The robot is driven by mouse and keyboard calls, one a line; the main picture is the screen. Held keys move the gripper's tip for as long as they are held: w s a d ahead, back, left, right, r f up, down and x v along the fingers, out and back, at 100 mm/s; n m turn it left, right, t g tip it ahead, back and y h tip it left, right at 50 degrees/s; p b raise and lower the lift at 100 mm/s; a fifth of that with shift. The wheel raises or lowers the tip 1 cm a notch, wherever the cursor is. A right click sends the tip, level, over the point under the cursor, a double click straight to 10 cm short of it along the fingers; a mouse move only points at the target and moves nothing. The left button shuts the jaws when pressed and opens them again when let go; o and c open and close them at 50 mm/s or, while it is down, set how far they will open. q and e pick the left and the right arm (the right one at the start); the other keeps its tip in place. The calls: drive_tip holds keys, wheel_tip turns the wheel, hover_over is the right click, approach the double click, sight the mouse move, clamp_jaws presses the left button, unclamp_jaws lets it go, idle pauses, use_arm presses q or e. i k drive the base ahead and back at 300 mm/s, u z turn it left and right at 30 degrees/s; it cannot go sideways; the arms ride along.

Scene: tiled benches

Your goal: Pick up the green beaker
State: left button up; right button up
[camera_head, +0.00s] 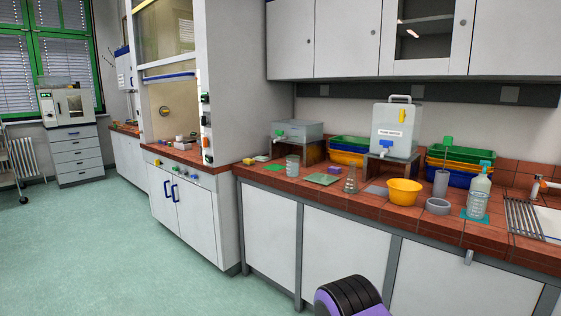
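No clearly green beaker stands out in the head view. A small clear, greyish beaker (292,166) stands upright on the red-brown tiled bench (327,193), near its left end. A clear conical flask (351,181) stands further right on the same bench. A grey cylinder (440,183) stands beyond the yellow bowl (404,192). Neither of my grippers is in view, and nothing is seen being held.
A grey tank (297,131) and a white dispenser tank (394,130) stand at the back, with stacked coloured trays (461,162). A squeeze bottle (479,194) and grey ring (438,206) are at right. Wall cupboards (344,42) hang above. The green floor (100,250) at left is clear.

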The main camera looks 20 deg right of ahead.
sight(292, 166)
drive_tip(key=i, duration=2.65)
drive_tip(key=z, duration=0.95)
